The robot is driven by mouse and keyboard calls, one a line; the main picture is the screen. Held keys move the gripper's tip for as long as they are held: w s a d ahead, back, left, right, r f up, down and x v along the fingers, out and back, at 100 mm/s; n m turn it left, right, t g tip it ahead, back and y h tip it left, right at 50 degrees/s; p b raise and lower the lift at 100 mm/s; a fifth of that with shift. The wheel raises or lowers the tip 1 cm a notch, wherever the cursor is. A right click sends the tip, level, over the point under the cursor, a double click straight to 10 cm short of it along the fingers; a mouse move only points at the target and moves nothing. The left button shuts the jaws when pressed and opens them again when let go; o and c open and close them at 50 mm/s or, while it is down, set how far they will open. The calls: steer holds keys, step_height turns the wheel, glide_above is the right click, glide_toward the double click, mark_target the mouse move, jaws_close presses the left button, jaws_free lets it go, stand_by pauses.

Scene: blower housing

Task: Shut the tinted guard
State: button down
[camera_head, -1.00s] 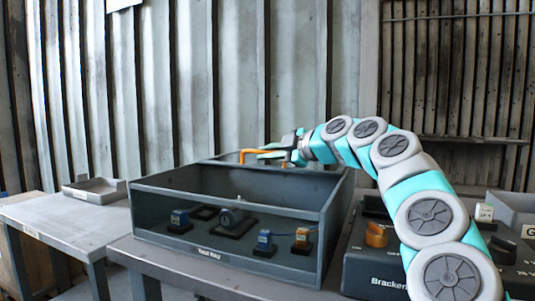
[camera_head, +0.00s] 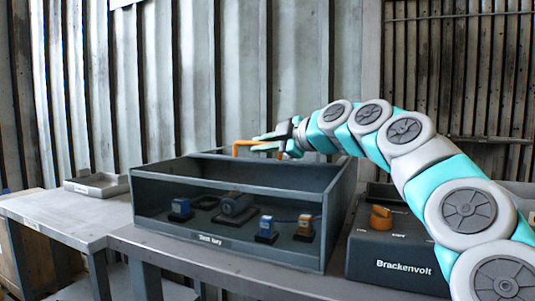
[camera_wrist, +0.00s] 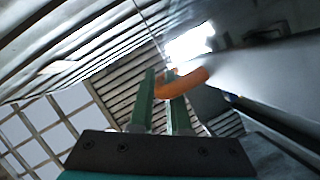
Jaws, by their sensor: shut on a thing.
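The blower housing is a grey open-topped box (camera_head: 230,250) on the bench, with its inside parts showing through the front. An orange handle (camera_head: 240,148) stands above its back rim and also shows in the wrist view (camera_wrist: 186,82). My gripper (camera_head: 268,140) is shut on this handle, its two green fingers (camera_wrist: 160,100) on either side of the bar. The tinted guard is hard to make out. A smooth grey surface beside the handle in the wrist view (camera_wrist: 265,65) may be part of it, but I cannot tell its angle.
Inside the housing are a dark motor (camera_head: 235,205) and several small blocks. A Brackenvolt control box (camera_head: 390,245) with an orange knob (camera_head: 381,217) stands to the right, under my arm. A shallow grey tray (camera_head: 97,186) lies on the left table.

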steer(key=s+a+b, duration=0.2)
steer(key=s+a, duration=0.1)
steer(key=s, duration=0.6)
steer(key=s+a+b, duration=0.3)
steer(key=s, duration=0.5)
steer(key=shift+s+a, duration=0.2)
steer(key=shift+s, duration=0.15)
steer(key=c, duration=1.2)
jaws_free()
steer(key=shift+s+a, duration=0.1)
steer(key=shift+s, duration=0.05)
steer(key=shift+o, duration=0.2)
steer(key=v, duration=0.7)
steer(key=shift+s+d+b, duration=0.25)
steer(key=shift+d+b, duration=0.05)
steer(key=shift+d, duration=0.05)
steer(key=shift+r, duration=0.1)
